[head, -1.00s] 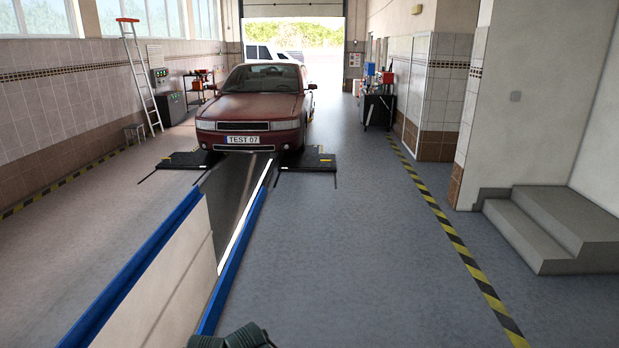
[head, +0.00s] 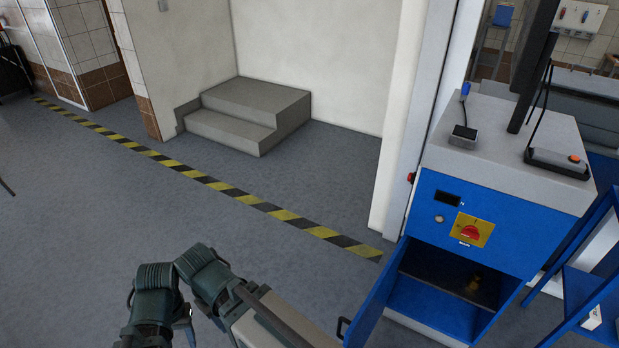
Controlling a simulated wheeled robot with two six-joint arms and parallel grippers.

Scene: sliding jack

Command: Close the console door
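The blue console (head: 430,205) stands at the right in the head view, with a grey top. It has a red rotary switch on a yellow plate (head: 472,229) on its front. Its console door (head: 376,297) is swung open toward the left and front, showing a dark inside with a small brass-coloured object (head: 473,285). A dark handle (head: 343,327) is on the door's free edge, low in the picture. Green and grey links of my own arm show at the bottom, left of the door and apart from the handle in the picture.
A blue metal frame (head: 580,284) stands close to the console's right side. A white wall post (head: 400,150) is behind it at the left. Grey steps (head: 246,110) stand farther back. The floor left of the door is open, crossed by a yellow-black stripe (head: 220,187).

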